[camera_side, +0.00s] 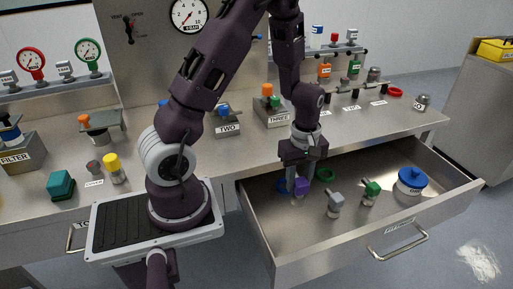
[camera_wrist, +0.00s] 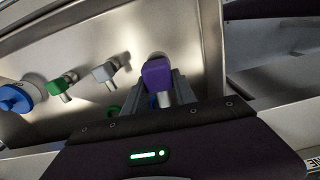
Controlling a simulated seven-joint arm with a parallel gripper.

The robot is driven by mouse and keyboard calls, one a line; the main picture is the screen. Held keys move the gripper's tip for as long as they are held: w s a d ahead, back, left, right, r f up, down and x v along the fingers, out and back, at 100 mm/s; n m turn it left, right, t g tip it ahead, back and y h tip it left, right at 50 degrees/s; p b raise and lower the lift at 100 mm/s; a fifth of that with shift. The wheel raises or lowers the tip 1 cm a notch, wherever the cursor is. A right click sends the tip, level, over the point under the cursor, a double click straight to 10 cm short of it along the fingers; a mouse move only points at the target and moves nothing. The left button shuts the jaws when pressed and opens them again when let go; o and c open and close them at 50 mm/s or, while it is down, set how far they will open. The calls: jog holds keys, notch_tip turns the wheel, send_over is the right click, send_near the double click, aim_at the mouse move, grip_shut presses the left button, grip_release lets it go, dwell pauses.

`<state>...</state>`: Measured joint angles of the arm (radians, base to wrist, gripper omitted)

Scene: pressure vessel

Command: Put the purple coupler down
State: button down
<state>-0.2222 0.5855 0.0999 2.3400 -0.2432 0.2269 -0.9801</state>
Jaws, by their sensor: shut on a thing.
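The purple coupler (camera_side: 301,187) is at the left part of the open drawer (camera_side: 408,212), between my gripper's fingers. My gripper (camera_side: 297,184) points down into the drawer and is shut on the coupler. In the wrist view the purple coupler (camera_wrist: 157,75) sits between the two fingers (camera_wrist: 162,92), with its pale metal stem showing toward the gripper. I cannot tell whether the coupler touches the drawer floor.
The drawer also holds a grey coupler (camera_side: 335,202), a green coupler (camera_side: 371,190), a blue-lidded container (camera_side: 410,181), a green ring (camera_side: 325,174) and a blue ring (camera_side: 283,186). Bare floor shows at the drawer's front. The counter (camera_side: 253,158) edge lies behind the drawer.

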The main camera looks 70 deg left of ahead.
notch_tip(320, 180, up, 24)
jog(key=a+m, duration=0.9)
jog(key=a, duration=1.4)
jog(key=s+a+m, duration=0.8)
jog(key=s+a, duration=0.3)
jog(key=a, duration=0.5)
jog(key=f, duration=1.5)
jog(key=shift+w+d+f, duration=0.2)
jog(key=shift+w, duration=0.1)
jog(key=c, duration=1.5)
grip_release()
jog(key=shift+f, duration=0.15)
jog(key=o, duration=0.5)
